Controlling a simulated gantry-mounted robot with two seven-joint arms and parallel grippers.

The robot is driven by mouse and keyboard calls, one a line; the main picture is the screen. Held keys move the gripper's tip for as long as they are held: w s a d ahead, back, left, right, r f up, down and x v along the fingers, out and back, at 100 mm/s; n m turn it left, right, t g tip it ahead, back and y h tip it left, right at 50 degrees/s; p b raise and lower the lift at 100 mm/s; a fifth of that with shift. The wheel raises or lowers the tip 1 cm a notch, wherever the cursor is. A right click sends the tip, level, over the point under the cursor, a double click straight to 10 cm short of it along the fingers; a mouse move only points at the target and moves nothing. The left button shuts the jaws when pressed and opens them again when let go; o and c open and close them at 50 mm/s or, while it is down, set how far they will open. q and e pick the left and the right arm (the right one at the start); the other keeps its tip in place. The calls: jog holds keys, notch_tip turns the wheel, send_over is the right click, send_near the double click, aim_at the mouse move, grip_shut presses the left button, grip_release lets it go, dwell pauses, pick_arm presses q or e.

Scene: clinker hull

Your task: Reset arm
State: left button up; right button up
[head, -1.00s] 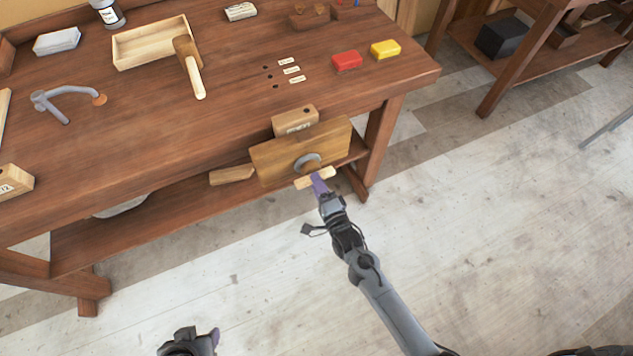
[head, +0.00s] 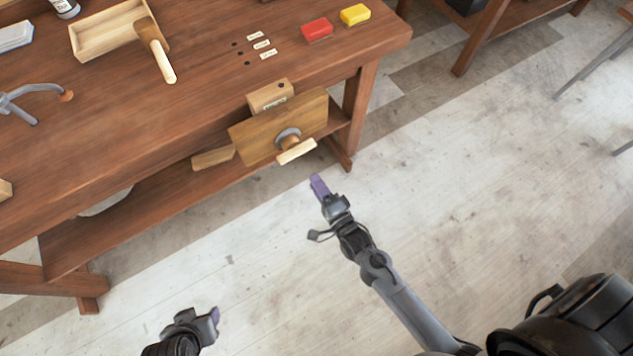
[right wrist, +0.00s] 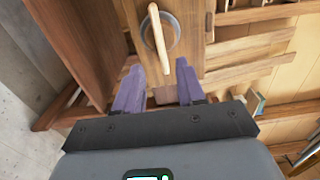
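My right gripper (head: 319,186) is in the head view just in front of the bench vise (head: 262,133), apart from its wooden handle (head: 297,151). In the right wrist view its two purple fingers (right wrist: 157,88) stand apart with nothing between them, and the vise handle (right wrist: 157,40) shows beyond them. My left gripper (head: 215,316) is low in the head view, over the floor. Only one purple fingertip of it shows clearly, so its opening cannot be told.
The wooden workbench (head: 180,105) holds a mallet (head: 155,50), an open wooden tray (head: 90,38), a red block (head: 317,29), a yellow block (head: 355,14) and a grey holdfast (head: 30,95). The floor (head: 470,190) right of the bench is clear.

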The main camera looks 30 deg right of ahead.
jog(key=shift+s, duration=0.1)
jog(key=s+d+r+n+g, duration=0.3)
jog(key=s+n+g, duration=0.4)
jog(key=s+n, duration=0.2)
jog(key=s+d+r+n+g, duration=0.2)
jog(key=s+r+n+g, duration=0.2)
jog(key=s+n+g, duration=0.45)
notch_tip(320, 180, up, 32)
jog(key=r+n+t+p, duration=0.1)
jog(key=n+p, duration=0.1)
jog(key=p, duration=3.1)
notch_tip(320, 180, down, 36)
jog(key=b, duration=3.5)
jog(key=shift+s+r+h, duration=0.25)
jog(key=shift+s+h, duration=0.05)
jog(key=shift+h, duration=0.1)
